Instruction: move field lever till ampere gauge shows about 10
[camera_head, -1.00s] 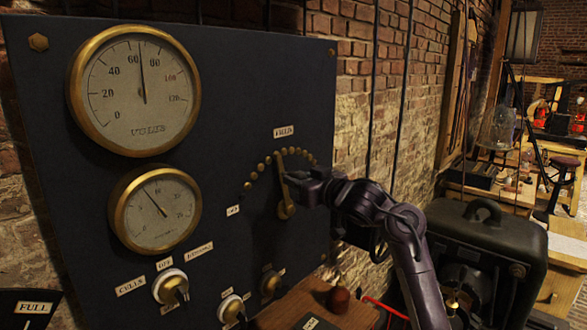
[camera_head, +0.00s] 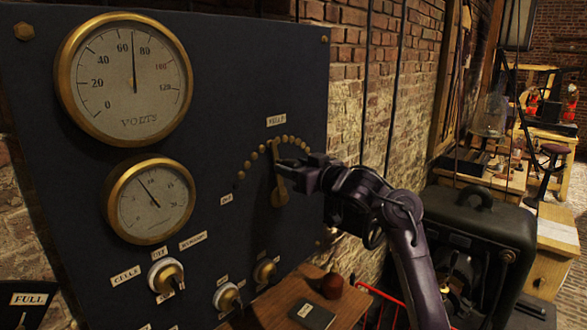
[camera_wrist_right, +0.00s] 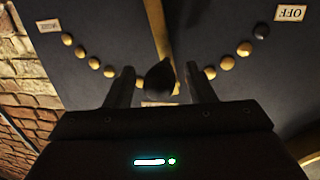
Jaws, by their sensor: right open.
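The brass field lever (camera_head: 278,187) is on the dark panel, pointing nearly straight up at an arc of brass studs (camera_head: 262,148). My right gripper (camera_head: 281,166) is at the lever's upper part. In the right wrist view its two open fingers (camera_wrist_right: 160,70) stand either side of the lever's dark knob (camera_wrist_right: 160,80), with gaps showing. The ampere gauge (camera_head: 150,201) is the lower dial; its needle points up and left, near a mark that looks like 10, though the figures are small. The volts gauge (camera_head: 124,79) above reads between 60 and 80. My left gripper is out of view.
Below are a cells switch (camera_head: 166,276), two smaller brass knobs (camera_head: 227,296) (camera_head: 265,270), and a wooden shelf with a dark book (camera_head: 312,312) and a red-brown knob (camera_head: 332,286). A dark machine (camera_head: 484,232) stands right of my arm.

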